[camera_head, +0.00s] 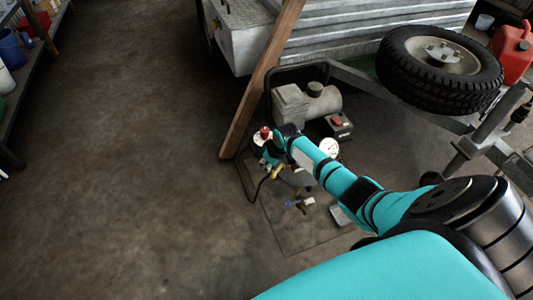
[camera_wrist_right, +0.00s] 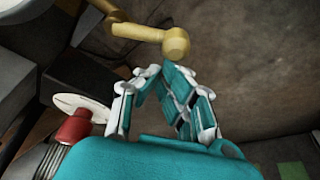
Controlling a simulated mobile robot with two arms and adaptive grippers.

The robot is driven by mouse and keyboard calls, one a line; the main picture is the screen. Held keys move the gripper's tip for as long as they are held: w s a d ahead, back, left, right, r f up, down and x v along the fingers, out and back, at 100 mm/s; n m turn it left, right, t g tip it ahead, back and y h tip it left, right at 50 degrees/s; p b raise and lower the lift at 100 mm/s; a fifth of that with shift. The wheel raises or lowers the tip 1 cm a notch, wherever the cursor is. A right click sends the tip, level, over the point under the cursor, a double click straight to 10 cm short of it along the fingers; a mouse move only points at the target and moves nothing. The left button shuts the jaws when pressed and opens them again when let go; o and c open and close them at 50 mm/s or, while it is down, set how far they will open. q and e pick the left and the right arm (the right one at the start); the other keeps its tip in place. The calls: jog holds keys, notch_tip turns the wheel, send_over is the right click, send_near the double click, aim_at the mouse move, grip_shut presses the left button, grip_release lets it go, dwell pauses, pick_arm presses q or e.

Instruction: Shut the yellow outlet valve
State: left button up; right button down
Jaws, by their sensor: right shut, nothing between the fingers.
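The yellow outlet valve (camera_head: 277,171) is small in the head view, low on the compressor unit on the floor. In the right wrist view its yellow handle (camera_wrist_right: 140,32) runs from the top edge to a rounded end just beyond my fingertips. My right gripper (camera_head: 264,160) reaches down beside the valve, partly hidden by its own wrist. In the wrist view the right gripper (camera_wrist_right: 163,72) is shut with nothing between its fingers. Its tips are close to the handle's rounded end; I cannot tell whether they touch. My left gripper is not in view.
A red knob (camera_wrist_right: 76,127) and a white gauge face (camera_wrist_right: 80,102) sit left of my gripper. A blue-handled fitting (camera_head: 292,204) is near the valve. A wooden post (camera_head: 262,85) leans behind. A trailer with a spare tyre (camera_head: 440,57) stands beyond. Floor at left is clear.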

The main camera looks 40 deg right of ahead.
aim_at(273, 172)
jog(key=s+n, duration=0.1)
jog(key=n, duration=0.1)
jog(key=s+n+y, duration=0.1)
jog(key=s+n+g, duration=0.1)
jog(key=n, duration=0.1)
jog(key=shift+d+f+n+y+b, duration=0.1)
jog(key=shift+d+n+y+b, duration=0.1)
jog(key=shift+n+y+b, duration=0.1)
jog(key=shift+s+d+n, duration=0.1)
jog(key=shift+s+n, duration=0.05)
jog(key=shift+n, duration=0.25)
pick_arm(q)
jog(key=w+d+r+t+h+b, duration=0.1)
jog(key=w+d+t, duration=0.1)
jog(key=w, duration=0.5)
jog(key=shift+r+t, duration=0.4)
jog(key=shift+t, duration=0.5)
pick_arm(e)
jog(key=s+n, duration=0.1)
jog(key=s+d+n+g, duration=0.1)
jog(key=n, duration=0.1)
jog(key=shift+d+y, duration=0.1)
jog(key=shift+y, duration=0.3)
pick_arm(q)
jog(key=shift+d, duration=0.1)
